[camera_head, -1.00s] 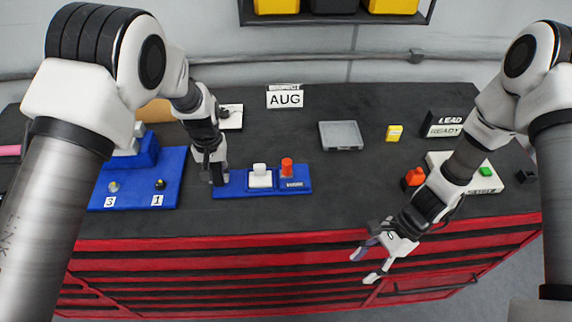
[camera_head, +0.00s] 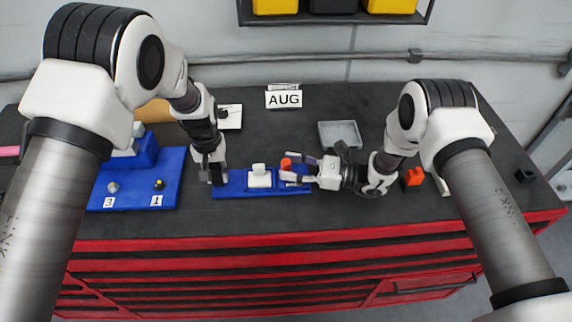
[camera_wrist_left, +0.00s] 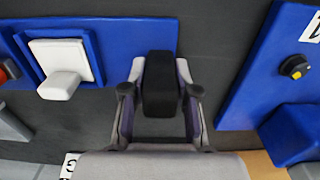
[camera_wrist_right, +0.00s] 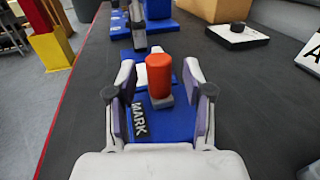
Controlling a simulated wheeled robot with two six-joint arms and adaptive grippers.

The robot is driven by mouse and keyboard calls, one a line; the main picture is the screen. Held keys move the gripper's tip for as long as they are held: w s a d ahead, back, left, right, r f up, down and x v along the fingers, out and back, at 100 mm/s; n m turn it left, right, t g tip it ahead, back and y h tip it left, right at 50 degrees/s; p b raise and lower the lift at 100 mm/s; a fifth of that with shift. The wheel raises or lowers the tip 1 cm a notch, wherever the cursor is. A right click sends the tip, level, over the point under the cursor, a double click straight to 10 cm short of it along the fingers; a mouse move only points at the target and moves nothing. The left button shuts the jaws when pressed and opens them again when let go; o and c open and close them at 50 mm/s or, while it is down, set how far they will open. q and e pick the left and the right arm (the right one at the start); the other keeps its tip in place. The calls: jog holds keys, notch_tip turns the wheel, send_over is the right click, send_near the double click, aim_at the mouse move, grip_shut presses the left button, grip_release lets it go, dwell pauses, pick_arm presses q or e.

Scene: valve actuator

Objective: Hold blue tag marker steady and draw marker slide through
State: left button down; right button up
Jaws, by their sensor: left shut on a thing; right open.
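The blue tag marker (camera_head: 233,190) is a flat blue base on the dark bench. It carries a white block (camera_wrist_left: 62,66) with a protruding tab, and an orange-red cylindrical knob (camera_wrist_right: 159,76) on a grey foot. My left gripper (camera_head: 217,180) is shut on the black grip (camera_wrist_left: 160,84) at the base's left end. My right gripper (camera_head: 289,166) is open, reaching in from the right. Its fingers stand either side of the knob in the right wrist view; contact cannot be told.
A blue board (camera_head: 130,193) with numbered knobs lies left of my left gripper. A grey tray (camera_head: 341,133) and an AUG sign (camera_head: 284,99) stand behind. An orange-red piece (camera_head: 412,177) is to the right. The bench's front edge is red.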

jog(key=shift+x, duration=0.95)
jog(key=shift+d, duration=0.1)
jog(key=shift+c, duration=1.3)
grip_shut()
jog(key=d, duration=0.3)
jog(key=shift+d, duration=0.55)
jog(key=shift+o, duration=1.3)
grip_release()
